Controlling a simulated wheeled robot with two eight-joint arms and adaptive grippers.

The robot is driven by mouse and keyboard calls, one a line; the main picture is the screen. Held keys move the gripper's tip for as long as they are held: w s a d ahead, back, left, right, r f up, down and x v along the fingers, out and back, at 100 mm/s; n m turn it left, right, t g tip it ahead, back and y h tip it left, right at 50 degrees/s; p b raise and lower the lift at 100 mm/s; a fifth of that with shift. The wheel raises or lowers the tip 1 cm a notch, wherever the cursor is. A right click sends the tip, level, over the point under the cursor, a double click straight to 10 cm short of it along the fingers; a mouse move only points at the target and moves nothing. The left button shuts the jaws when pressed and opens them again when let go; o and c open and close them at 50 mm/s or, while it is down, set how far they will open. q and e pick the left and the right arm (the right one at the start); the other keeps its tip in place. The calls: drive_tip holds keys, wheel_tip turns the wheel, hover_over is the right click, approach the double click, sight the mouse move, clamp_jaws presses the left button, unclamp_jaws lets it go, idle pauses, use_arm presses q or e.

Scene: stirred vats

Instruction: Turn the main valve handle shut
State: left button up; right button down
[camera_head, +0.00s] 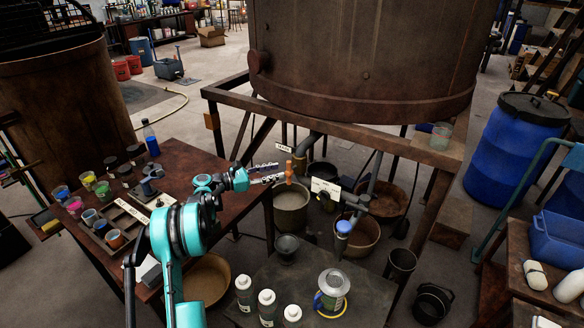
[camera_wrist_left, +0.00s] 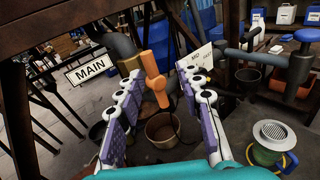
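The orange valve handle (camera_head: 289,172) hangs roughly upright on the dark pipe under the big vat, and the white MAIN label (camera_wrist_left: 91,70) is beside it. The handle also shows in the left wrist view (camera_wrist_left: 155,78), a little tilted. My left gripper (camera_head: 271,173) reaches in from the left, with its fingertips just left of the handle. In the wrist view its two padded fingers (camera_wrist_left: 160,78) are spread. The handle shows in the gap between them, nearer the left finger; I cannot tell whether they touch. My right gripper is not in view.
A rusty vat (camera_head: 365,50) on a brown frame stands above. A second label (camera_head: 325,189) and a blue-knobbed valve (camera_head: 344,228) lie to the right. Pots and buckets (camera_head: 291,205) stand below.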

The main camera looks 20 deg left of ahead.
sight(289, 172)
use_arm(q)
drive_tip(key=shift+n, duration=0.4)
drive_tip(key=w+d, duration=0.1)
drive_tip(key=w, duration=0.1)
drive_tip(key=w+d+b, duration=0.1)
drive_tip(key=w, duration=0.1)
drive_tip(key=w+d+f+b, duration=0.1)
drive_tip(key=w, duration=0.1)
drive_tip(key=shift+d, duration=0.15)
clamp_jaws()
